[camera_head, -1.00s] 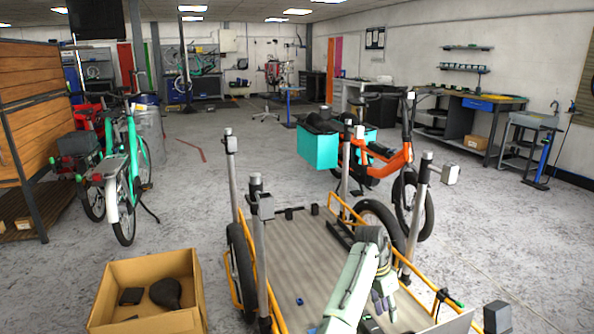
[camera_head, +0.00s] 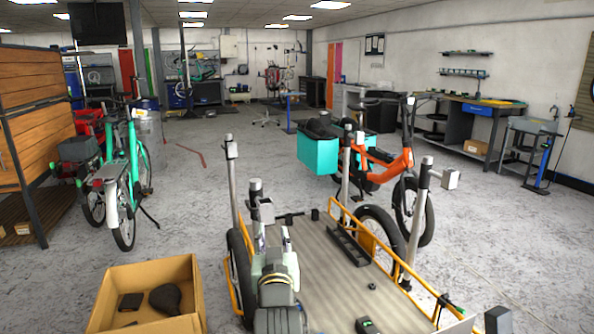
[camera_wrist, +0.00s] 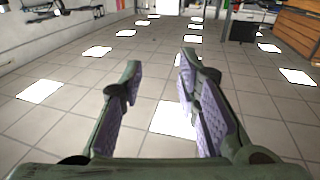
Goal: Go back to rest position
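My gripper (camera_head: 274,240) is raised over the left part of the cargo trailer deck (camera_head: 340,275), its fingers pointing away from me. In the wrist view my gripper (camera_wrist: 160,72) is open, its two purple-padded fingers apart with nothing between them. That view looks past the fingers to a tiled ceiling with bright light panels, upside down. My arm hides part of the deck's left side.
A cardboard box (camera_head: 196,287) holding a dark saddle (camera_head: 166,299) and a black block (camera_head: 131,301) stands at the left. Upright posts (camera_head: 417,210) rise around the deck. An orange bike (camera_head: 400,162) stands beyond; green bikes (camera_head: 133,165) stand left. Open floor lies between.

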